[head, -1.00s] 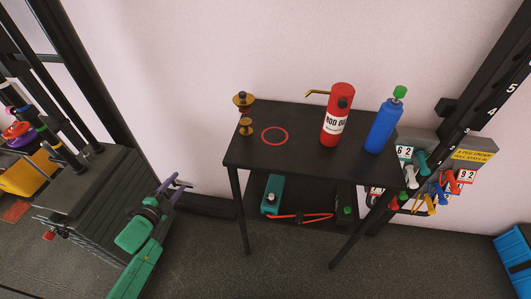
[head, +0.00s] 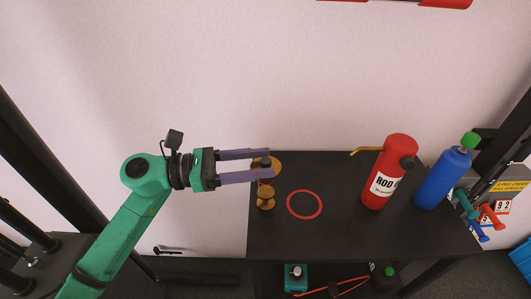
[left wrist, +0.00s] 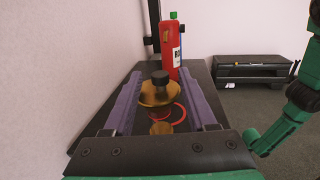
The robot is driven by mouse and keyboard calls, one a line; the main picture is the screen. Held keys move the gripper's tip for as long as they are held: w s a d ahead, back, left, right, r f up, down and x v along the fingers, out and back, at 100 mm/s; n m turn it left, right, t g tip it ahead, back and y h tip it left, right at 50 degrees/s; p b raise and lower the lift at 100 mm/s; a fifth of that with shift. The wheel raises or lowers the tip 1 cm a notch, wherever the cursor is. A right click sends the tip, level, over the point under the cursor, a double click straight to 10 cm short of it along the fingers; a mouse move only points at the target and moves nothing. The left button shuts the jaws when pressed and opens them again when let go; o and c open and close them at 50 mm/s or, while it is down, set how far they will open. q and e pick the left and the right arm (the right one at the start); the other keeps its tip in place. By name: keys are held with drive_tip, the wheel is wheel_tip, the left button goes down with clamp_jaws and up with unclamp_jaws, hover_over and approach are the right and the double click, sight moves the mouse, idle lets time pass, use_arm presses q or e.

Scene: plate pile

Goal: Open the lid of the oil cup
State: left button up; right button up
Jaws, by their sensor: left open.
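The brass oil cup (head: 265,201) stands at the left end of the black table, with a wide upper part, a narrow stem and a small round foot. A dark knob (head: 265,161) tops its lid. My left gripper (head: 270,162) reaches in from the left, open, its two purple fingers on either side of the cup's top. In the left wrist view the brass cup (left wrist: 158,98) and dark knob (left wrist: 160,78) sit between the fingers, with gaps on both sides. The fingers partly hide the cup in the head view. My right gripper is not in view.
A red ring (head: 304,218) is marked on the black table (head: 330,175) right of the cup. A red bottle (head: 388,172) with a brass spout and a blue bottle (head: 443,178) with a green cap stand farther right. The wall is close behind.

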use_arm(q)
drive_tip(key=shift+w+d, duration=0.15)
drive_tip(key=shift+d, duration=0.7)
drive_tip(key=shift+c, duration=0.9)
clamp_jaws()
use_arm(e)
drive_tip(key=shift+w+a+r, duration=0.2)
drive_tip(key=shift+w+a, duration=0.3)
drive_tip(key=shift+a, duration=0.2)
